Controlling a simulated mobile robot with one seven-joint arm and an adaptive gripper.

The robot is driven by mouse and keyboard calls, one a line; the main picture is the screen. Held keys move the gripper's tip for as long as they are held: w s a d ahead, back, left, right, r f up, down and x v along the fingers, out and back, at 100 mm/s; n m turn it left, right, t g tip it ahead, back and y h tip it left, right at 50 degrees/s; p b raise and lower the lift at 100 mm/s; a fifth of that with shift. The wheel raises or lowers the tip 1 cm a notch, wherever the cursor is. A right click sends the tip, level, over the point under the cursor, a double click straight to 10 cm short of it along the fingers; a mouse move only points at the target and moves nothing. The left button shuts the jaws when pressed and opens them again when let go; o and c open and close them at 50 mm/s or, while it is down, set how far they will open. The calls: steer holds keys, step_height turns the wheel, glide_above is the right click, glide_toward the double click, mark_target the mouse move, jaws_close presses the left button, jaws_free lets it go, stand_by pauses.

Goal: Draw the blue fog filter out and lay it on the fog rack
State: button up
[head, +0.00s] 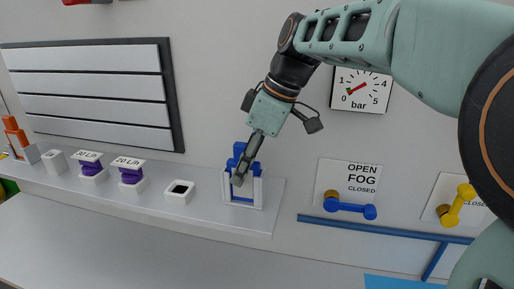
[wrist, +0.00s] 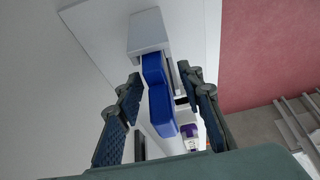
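The blue fog filter (head: 239,151) stands upright in a white frame-like holder (head: 257,193) on the wall ledge. Its blue top sticks out above the holder. My gripper (head: 238,180) reaches down in front of the filter and holder, hiding part of them. In the wrist view the blue filter (wrist: 161,108) lies between the two spread fingers of my gripper (wrist: 159,76), with gaps seen on both sides. The white holder (wrist: 149,32) shows beyond it. No rack is clearly recognisable; a blue flat surface (head: 400,283) shows at the lower right edge.
On the ledge (head: 215,220), left of the holder, are a white socket (head: 180,192) and two purple pieces with white labels (head: 130,172). A gauge (head: 360,90), a blue FOG lever (head: 350,207) and a yellow lever (head: 457,205) are on the wall. A blue pipe (head: 385,230) runs below.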

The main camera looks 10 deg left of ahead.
steer(key=shift+a+f, duration=0.1)
steer(key=shift+f, duration=0.1)
jaws_close()
steer(key=c, duration=0.8)
jaws_free()
jaws_close()
steer(key=shift+r+p, duration=0.5)
steer(key=shift+r, duration=0.15)
